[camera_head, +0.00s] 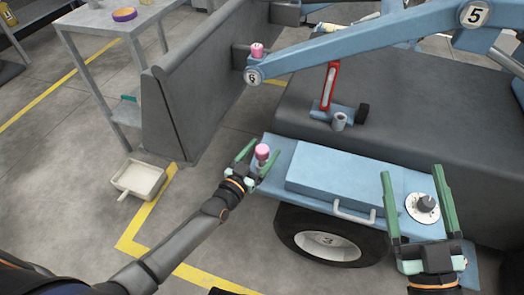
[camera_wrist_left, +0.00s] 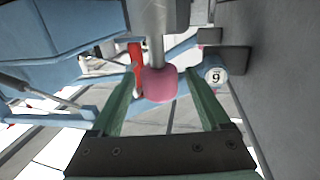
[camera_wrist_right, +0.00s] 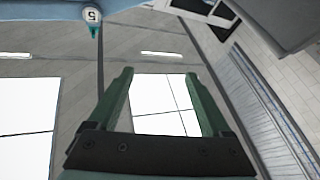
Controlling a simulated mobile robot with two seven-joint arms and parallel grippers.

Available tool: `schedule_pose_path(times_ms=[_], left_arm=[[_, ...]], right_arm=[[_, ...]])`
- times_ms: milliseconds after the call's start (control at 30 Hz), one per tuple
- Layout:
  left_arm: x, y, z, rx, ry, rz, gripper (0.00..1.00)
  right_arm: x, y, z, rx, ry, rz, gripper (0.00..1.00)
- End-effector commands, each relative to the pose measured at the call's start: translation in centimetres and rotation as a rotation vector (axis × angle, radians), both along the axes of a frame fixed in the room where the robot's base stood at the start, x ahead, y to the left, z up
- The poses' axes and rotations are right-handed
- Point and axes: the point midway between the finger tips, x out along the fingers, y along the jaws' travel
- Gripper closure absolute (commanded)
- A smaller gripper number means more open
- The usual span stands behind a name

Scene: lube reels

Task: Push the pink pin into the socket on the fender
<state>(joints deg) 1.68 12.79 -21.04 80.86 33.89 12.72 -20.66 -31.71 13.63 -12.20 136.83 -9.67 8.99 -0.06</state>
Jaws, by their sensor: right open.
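A pink pin (camera_head: 262,152) stands upright at the left end of the light blue fender (camera_head: 283,152). The left wrist view shows gaps between head and fingers (camera_wrist_left: 163,85). My right gripper (camera_head: 412,172) is open and empty above the fender's right end, by a round dial (camera_head: 422,207).
A blue arm labelled 6 (camera_head: 253,77) carries another pink-topped pin (camera_head: 257,50). A red lever (camera_head: 329,85) and a grey cylinder (camera_head: 339,121) stand behind the fender. A handle (camera_head: 354,215) juts from the blue box. A white tray (camera_head: 138,179) lies on the floor.

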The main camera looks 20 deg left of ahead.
Motion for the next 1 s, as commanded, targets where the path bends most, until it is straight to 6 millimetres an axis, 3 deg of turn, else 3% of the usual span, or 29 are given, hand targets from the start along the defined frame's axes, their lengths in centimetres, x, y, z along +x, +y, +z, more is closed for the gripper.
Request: schedule_pose_path(times_ms=[400, 700, 1000], left_arm=[[-0.8, 0.2, 0.0, 0.000, 0.002, 0.000, 0.18], [-5.1, 1.3, 0.1, 0.001, 0.004, 0.000, 0.18], [-10.1, 2.5, 0.1, 0.002, 0.003, -0.001, 0.18]], right_arm=[[0.2, -0.1, -0.2, 0.000, 0.025, -0.003, 0.17], [1.3, -0.6, -7.6, -0.002, 0.328, -0.047, 0.17], [0.5, -0.8, -14.1, -0.005, 0.595, -0.075, 0.17]])
